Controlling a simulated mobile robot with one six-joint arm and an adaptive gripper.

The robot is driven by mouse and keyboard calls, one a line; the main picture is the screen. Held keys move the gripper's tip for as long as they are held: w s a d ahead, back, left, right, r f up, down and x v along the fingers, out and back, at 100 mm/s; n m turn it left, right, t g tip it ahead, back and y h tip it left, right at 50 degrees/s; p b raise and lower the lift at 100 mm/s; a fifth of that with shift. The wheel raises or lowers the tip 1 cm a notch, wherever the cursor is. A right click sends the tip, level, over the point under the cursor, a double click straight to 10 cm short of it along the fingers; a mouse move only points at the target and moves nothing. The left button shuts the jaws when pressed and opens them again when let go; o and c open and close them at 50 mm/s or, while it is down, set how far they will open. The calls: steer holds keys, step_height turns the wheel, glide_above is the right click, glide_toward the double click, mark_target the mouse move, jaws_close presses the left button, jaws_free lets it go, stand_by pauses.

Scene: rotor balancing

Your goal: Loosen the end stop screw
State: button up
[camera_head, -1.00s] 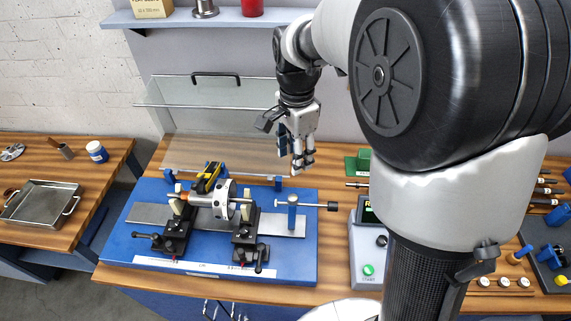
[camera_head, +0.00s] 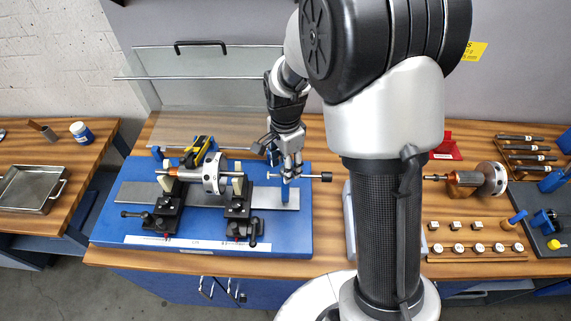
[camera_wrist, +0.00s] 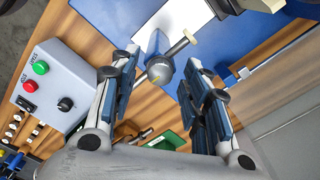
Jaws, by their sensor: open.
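The end stop is a blue post (camera_head: 287,190) on the right part of the blue base, with a horizontal rod ending in a black knob (camera_head: 325,177) on its right. My gripper (camera_head: 291,171) points down just above and behind the post. In the wrist view, the blue post (camera_wrist: 153,43) and a round grey screw head (camera_wrist: 160,71) show between the two open fingers. Neither finger clearly touches the screw head. The gripper holds nothing. The exact gap between the fingers and the screw head cannot be told.
The rotor (camera_head: 211,173) rests on two black supports on the blue base (camera_head: 110,225), left of the end stop. A clear hinged guard (camera_head: 190,95) stands behind. A grey control box (camera_wrist: 50,85) is close beside the end stop. My arm hides part of the bench.

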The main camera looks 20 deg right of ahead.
steer(key=shift+c, duration=0.5)
jaws_close()
